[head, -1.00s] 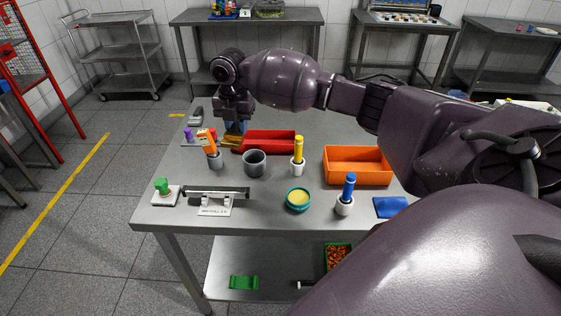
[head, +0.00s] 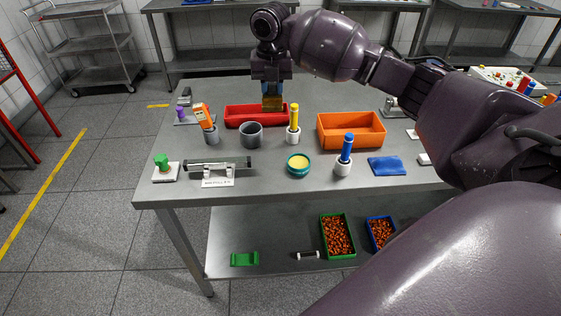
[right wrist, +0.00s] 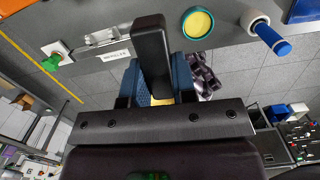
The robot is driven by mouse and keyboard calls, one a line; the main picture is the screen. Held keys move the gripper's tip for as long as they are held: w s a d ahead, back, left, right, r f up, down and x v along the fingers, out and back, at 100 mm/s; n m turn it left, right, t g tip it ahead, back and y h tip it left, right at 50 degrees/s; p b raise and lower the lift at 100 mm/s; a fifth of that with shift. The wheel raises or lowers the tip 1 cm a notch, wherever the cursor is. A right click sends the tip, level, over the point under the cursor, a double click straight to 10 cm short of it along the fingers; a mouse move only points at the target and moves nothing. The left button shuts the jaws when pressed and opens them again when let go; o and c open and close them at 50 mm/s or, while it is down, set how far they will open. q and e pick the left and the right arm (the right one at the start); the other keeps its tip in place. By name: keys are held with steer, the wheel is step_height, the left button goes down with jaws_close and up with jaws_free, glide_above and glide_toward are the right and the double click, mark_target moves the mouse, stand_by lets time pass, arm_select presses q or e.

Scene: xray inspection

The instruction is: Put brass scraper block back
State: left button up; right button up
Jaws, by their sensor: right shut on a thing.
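The brass scraper block (head: 272,103) is in my right gripper (head: 272,88), whose blue fingers point down. In the head view the block overlaps the red tray (head: 240,118) on the table; I cannot tell whether it touches the tray. In the right wrist view the right gripper (right wrist: 160,88) shows two blue fingers, with a little yellow-brass surface (right wrist: 160,101) between them. A dark bar (right wrist: 150,45) in front hides most of what lies between the fingers. My left gripper is not in view.
On the table (head: 300,195) stand a grey cup (head: 251,134), a yellow-handled tool (head: 294,120), a blue-handled tool (head: 346,150), an orange tray (head: 350,142) and a round teal dish (head: 298,168).

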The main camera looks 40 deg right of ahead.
steer(key=shift+s, duration=0.15)
steer(key=shift+d+f+n, duration=0.1)
steer(key=shift+f+n, duration=0.2)
steer(key=shift+f, duration=0.05)
steer(key=b, duration=0.1)
glide_above(275, 156)
step_height(275, 156, down, 13)
steer(key=shift+f, duration=0.65)
step_height(275, 156, down, 5)
steer(key=shift+f+b, duration=0.15)
steer(key=shift+b, duration=0.4)
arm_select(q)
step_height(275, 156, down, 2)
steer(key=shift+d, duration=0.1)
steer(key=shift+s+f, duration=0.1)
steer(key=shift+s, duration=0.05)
arm_select(e)
steer(key=o, duration=0.9)
steer(key=shift+f, duration=0.1)
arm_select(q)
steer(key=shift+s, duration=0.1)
